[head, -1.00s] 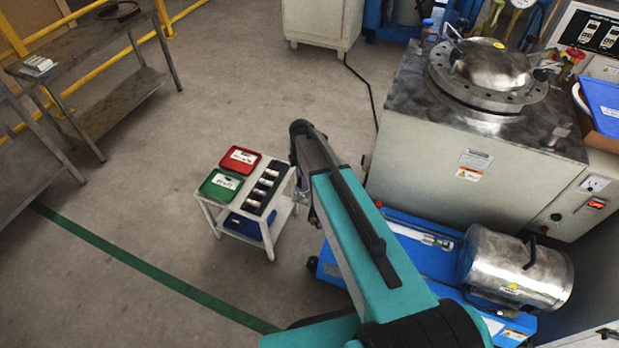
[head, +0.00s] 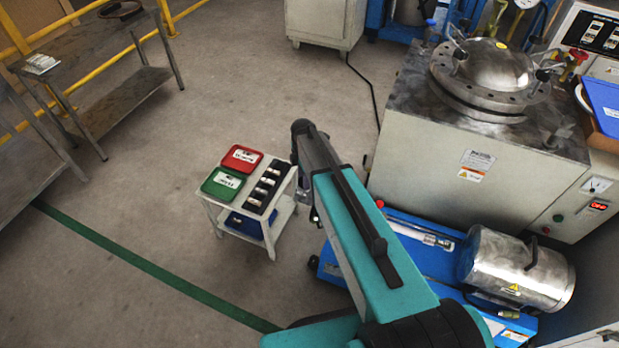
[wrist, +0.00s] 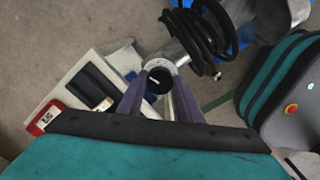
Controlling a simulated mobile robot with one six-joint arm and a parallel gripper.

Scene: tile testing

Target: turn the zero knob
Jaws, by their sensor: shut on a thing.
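The zero knob (wrist: 158,80) shows in the wrist view as a small round black face with a white pointer mark, in a pale silver dial ring. My gripper (wrist: 160,84) has one dark purple finger on each side of it and is shut on it. The pointer slants toward the upper left of the face. In the head view my teal arm hides the knob and the fingertips.
A small white cart (head: 283,222) stands left of my arm with a red tray (head: 241,158), a green tray (head: 222,183) and a black rack. Coiled black cable (wrist: 205,35) lies close beyond the knob. A blue machine with a steel cylinder (head: 515,270) stands right.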

